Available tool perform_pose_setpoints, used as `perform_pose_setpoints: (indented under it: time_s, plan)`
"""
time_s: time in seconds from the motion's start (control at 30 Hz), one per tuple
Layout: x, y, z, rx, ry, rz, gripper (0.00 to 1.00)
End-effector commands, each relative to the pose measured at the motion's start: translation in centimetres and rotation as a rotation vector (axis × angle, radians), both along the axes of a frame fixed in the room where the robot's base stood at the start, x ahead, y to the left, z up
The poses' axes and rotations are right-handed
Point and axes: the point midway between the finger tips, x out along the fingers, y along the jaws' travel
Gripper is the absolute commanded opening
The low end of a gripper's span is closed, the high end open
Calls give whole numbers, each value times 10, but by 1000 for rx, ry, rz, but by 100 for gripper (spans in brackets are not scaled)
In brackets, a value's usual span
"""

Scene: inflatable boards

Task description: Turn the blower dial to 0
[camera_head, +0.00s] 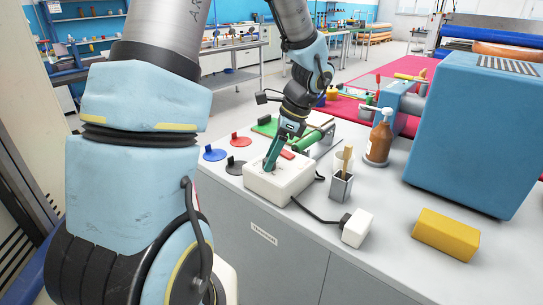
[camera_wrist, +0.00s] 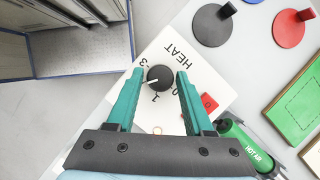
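The blower's white control box (camera_head: 262,190) sits on the grey cabinet top. In the wrist view the box (camera_wrist: 170,55) carries the word HEAT and a black round dial (camera_wrist: 160,74) with a white pointer line. The pointer aims to the lower left, between the 3 and the 1. A 0 shows partly beside the right finger. My gripper (camera_wrist: 159,75) is open, with one teal finger on each side of the dial and visible gaps. In the head view my gripper (camera_head: 271,160) points down at the box and hides the dial.
A red switch (camera_wrist: 208,103) is on the box, beside the green hot-air tool (camera_wrist: 245,143). Black (camera_head: 235,166), blue (camera_head: 215,153) and red (camera_head: 241,140) discs lie behind. A metal brush holder (camera_head: 341,187), brown bottle (camera_head: 378,141) and yellow block (camera_head: 445,235) stand to the right.

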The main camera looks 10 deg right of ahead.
Motion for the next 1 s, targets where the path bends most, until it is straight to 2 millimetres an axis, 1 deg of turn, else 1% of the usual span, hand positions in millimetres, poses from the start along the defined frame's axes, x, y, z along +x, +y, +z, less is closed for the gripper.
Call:
perform_pose_setpoints:
  time_s: [0.03, 0.07, 0.43, 0.77, 1.0]
  plan:
    - [0, 0, 0, 0, 0, 0, 45]
    - [0, 0, 0, 0, 0, 0, 42]
    - [0, 0, 0, 0, 1, 0, 0]
    - [0, 0, 1, 1, 1, 18, 0]
    - [1, 0, 2, 1, 1, 120, 0]
